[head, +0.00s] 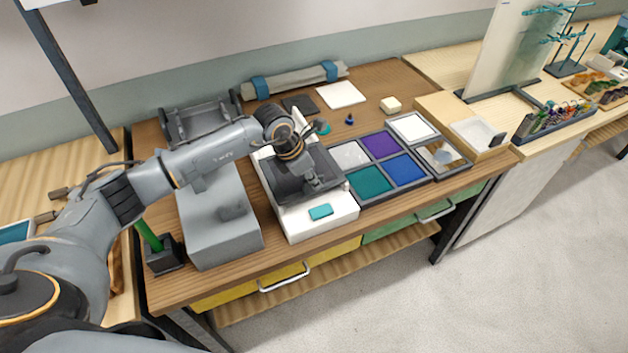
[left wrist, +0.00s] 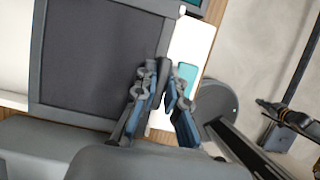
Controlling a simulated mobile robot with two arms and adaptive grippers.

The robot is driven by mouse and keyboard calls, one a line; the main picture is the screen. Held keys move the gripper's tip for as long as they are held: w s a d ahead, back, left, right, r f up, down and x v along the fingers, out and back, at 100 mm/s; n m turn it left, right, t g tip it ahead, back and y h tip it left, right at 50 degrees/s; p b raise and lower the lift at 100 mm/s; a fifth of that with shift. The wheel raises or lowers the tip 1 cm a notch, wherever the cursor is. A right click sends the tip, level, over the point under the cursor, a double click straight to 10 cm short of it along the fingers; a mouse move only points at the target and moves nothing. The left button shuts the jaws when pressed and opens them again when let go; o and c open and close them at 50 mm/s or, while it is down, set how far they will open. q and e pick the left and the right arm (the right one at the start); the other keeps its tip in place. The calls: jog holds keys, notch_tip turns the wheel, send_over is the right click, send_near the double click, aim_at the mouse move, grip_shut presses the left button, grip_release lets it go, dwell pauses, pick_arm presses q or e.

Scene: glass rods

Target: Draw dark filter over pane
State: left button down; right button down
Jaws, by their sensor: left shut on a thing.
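The dark filter (head: 284,188) is a flat dark grey framed panel lying over a white block-like base (head: 345,213). In the left wrist view the dark filter (left wrist: 100,62) fills the left side, beside my fingers. My left gripper (left wrist: 164,78) is shut on a small dark piece at the filter's edge, which looks like its handle. In the head view my left gripper (head: 305,150) is above the filter, and my wrist hides part of it. A pane under the filter is hidden; I cannot tell how much is covered. My right gripper does not show.
A teal piece (head: 320,212) lies on the base's front. A tray of colored panes (head: 376,170) sits to the right, and a grey box (head: 215,225) to the left. A dark holder (head: 165,256) with a green rod stands near the left edge. A roll (head: 295,80) lies behind.

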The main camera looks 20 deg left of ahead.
pick_arm(q)
jog(key=shift+w, duration=0.1)
jog(key=c, duration=1.8)
grip_release()
jog(key=o, duration=0.4)
jog(key=shift+r, duration=0.1)
jog(key=v, duration=1.2)
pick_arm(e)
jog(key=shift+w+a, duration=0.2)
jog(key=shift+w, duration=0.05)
